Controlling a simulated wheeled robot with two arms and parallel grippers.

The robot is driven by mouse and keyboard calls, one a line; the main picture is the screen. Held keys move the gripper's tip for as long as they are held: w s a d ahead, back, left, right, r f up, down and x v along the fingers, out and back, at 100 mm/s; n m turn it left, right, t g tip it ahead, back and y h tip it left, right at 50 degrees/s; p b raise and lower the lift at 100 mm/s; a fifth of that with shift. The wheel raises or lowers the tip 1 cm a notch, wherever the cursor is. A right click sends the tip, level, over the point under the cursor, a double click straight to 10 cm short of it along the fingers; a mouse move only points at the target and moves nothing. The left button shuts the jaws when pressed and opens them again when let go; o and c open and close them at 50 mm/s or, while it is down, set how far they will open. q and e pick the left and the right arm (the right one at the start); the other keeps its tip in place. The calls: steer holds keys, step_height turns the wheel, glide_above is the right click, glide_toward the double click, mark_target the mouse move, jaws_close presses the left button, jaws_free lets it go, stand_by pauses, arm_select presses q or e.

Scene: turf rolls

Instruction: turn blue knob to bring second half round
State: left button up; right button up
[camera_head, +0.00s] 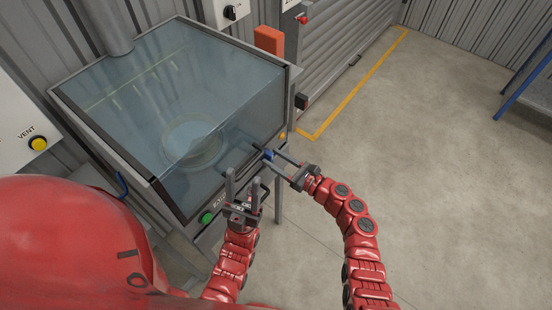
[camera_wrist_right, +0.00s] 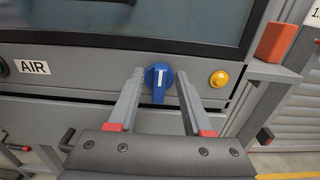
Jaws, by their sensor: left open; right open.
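The blue knob (camera_wrist_right: 158,80) is on the front panel of the glass-topped cabinet, with a white mark pointing upright. It also shows small in the head view (camera_head: 268,154). My right gripper (camera_wrist_right: 160,85) is open, with one finger on each side of the knob; whether the fingers touch it I cannot tell. In the head view the right gripper (camera_head: 276,157) reaches the panel from the right. My left gripper (camera_head: 243,178) is open and empty, fingers up, in front of the panel near the green button (camera_head: 207,217). A round disc (camera_head: 192,140) lies dimly behind the glass.
A yellow button (camera_wrist_right: 219,79) is right of the knob, and an AIR label (camera_wrist_right: 32,67) is to the left. A yellow VENT button (camera_head: 38,143) is on a box at far left. The floor (camera_head: 450,170) to the right is clear.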

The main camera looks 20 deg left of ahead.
jaws_close()
